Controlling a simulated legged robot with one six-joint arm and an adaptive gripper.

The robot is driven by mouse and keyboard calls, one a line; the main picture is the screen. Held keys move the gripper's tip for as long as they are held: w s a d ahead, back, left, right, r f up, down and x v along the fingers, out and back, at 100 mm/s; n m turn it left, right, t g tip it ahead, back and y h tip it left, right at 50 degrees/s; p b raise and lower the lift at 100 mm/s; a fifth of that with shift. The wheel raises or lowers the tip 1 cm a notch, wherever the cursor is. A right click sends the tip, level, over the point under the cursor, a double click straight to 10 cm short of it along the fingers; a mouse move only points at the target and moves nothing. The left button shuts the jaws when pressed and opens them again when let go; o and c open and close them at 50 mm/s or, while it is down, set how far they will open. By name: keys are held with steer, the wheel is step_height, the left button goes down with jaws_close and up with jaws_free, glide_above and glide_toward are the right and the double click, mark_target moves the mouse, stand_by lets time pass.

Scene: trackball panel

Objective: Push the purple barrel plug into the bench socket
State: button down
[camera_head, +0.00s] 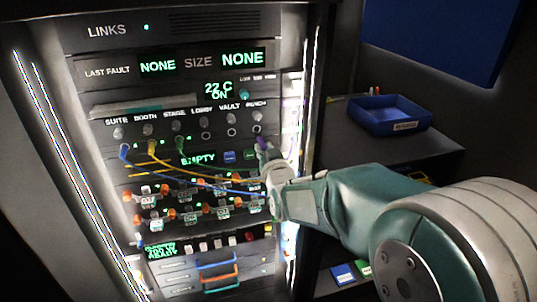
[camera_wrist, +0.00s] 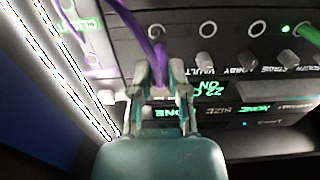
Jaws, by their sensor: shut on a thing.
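My gripper (camera_head: 264,153) is shut on the purple plug (camera_head: 262,142), just below the right end of the upper socket row. The bench socket (camera_head: 257,129) is the rightmost ring, under the BENCH label, and its ring shows above the plug. In the wrist view, which is turned over, my gripper (camera_wrist: 160,88) holds the purple plug (camera_wrist: 156,48) between both fingers. The bench socket's ring (camera_wrist: 157,31) shows partly behind the purple piece. I cannot tell whether the tip touches the panel. A purple cable (camera_wrist: 98,45) hangs in a loop at the left.
Blue (camera_head: 123,151), yellow (camera_head: 152,147) and green (camera_head: 180,146) cables fill the left sockets and droop across the panel. The lobby and vault sockets are empty. Knobs stand close by the sockets. A blue tray (camera_head: 389,116) sits on a side counter (camera_head: 345,135).

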mark_target(258, 132)
steer(key=shift+w+a, duration=0.1)
steer(key=shift+w, duration=0.3)
steer(key=shift+d, duration=0.35)
steer(key=shift+a+r, duration=0.1)
steer(key=shift+a, duration=0.2)
steer(key=shift+w+d, duration=0.1)
steer(key=shift+d, duration=0.1)
steer(key=shift+a, duration=0.1)
steer(key=shift+x, duration=2.4)
stand_by(0.8)
steer(key=c, duration=0.5)
jaws_free()
steer(key=shift+c, duration=0.2)
